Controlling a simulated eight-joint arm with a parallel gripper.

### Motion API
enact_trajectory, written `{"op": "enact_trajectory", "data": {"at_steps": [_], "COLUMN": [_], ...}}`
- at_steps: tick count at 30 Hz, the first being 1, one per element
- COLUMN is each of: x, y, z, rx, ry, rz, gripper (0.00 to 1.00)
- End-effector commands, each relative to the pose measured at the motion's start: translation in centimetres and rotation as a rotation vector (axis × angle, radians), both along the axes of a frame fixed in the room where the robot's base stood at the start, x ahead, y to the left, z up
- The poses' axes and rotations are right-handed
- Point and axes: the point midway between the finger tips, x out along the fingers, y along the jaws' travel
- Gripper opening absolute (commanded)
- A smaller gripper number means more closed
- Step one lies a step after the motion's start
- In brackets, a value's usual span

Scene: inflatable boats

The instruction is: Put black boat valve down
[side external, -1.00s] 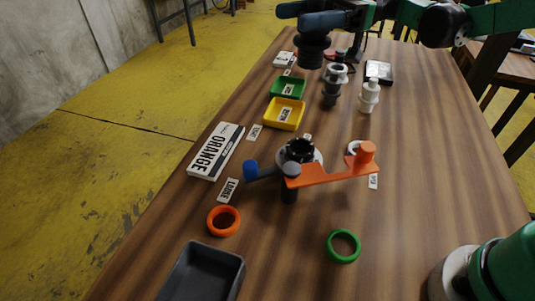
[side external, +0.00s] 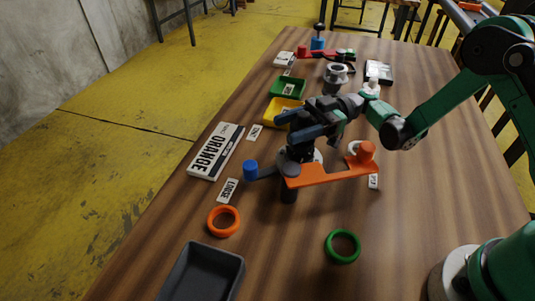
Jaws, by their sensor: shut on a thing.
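My gripper (side external: 297,133) is over the middle of the table, its blue-grey fingers shut on the black boat valve (side external: 299,152). The valve is upright at the grey round fitting (side external: 317,157), behind the orange arm. The fingers and the orange arm hide parts of the valve and fitting, so I cannot tell whether it is seated or just above. The orange arm (side external: 330,175) has an orange knob at its right end; a dark arm with a blue knob (side external: 250,170) reaches left.
A yellow tray (side external: 275,110), green tray (side external: 275,85) and grey valve (side external: 336,74) stand behind. An orange ring (side external: 213,228), green ring (side external: 331,252) and dark bin (side external: 238,268) are in front. The table's right side is largely clear.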

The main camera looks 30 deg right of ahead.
Motion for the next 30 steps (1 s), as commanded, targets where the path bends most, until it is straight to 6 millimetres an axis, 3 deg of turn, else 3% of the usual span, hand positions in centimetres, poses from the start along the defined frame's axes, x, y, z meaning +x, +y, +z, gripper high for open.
{"op": "enact_trajectory", "data": {"at_steps": [4,16,17,19,20,30], "x": [0.0,0.0,0.0,0.0,0.0,0.0], "y": [0.0,0.0,0.0,0.0,0.0,-0.3], "z": [-1.2,-1.7,-1.7,-1.6,-1.6,-1.7], "rx": [0.000,0.000,0.000,0.000,0.000,0.000], "ry": [0.000,0.000,0.000,0.000,0.000,0.000], "rz": [0.000,0.000,0.000,0.000,0.000,-0.002], "gripper": [0.00,0.00,0.59,0.79,0.85,0.85]}}
